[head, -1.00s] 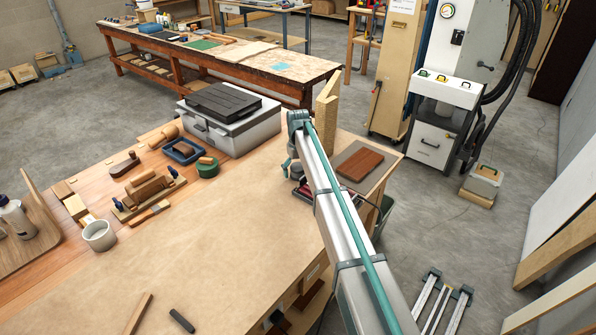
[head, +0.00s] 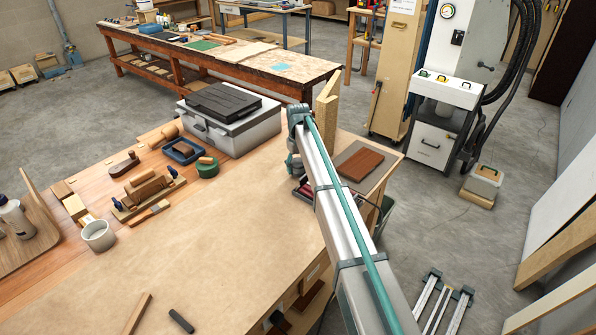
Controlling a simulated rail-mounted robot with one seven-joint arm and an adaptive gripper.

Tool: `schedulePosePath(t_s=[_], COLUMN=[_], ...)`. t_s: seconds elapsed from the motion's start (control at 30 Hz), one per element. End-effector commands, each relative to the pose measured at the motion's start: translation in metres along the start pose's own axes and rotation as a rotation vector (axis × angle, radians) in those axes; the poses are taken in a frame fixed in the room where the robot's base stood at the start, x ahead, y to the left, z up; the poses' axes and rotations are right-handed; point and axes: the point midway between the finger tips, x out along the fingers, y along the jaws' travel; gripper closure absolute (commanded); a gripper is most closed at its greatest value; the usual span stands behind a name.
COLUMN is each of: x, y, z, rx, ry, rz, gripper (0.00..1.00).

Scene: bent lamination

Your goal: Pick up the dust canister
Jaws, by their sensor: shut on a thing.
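I cannot pick out the dust canister for certain. A pale, box-shaped container (head: 484,178) stands on a wooden block on the floor at the right, beside the white dust machine (head: 433,150); a rounded grey vessel (head: 445,109) also sits in that machine's recess. My arm reaches from the bottom right up to a teal joint near the bench's far right corner, then bends down.
The workbench (head: 215,255) has a clear middle. A dark red-brown board (head: 360,164) lies right of my arm.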

Motion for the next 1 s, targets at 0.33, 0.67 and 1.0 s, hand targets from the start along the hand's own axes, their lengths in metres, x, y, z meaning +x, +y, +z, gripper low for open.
schedulePosePath(t_s=[0.33,0.67,1.0], x=[-0.054,-0.091,-0.113], y=[-0.016,-0.041,-0.046], z=[0.04,0.1,0.13], rx=[-0.001,0.0,0.011], ry=[0.003,0.003,0.0], rz=[0.001,0.001,0.0], gripper=[0.6,0.6,0.6])
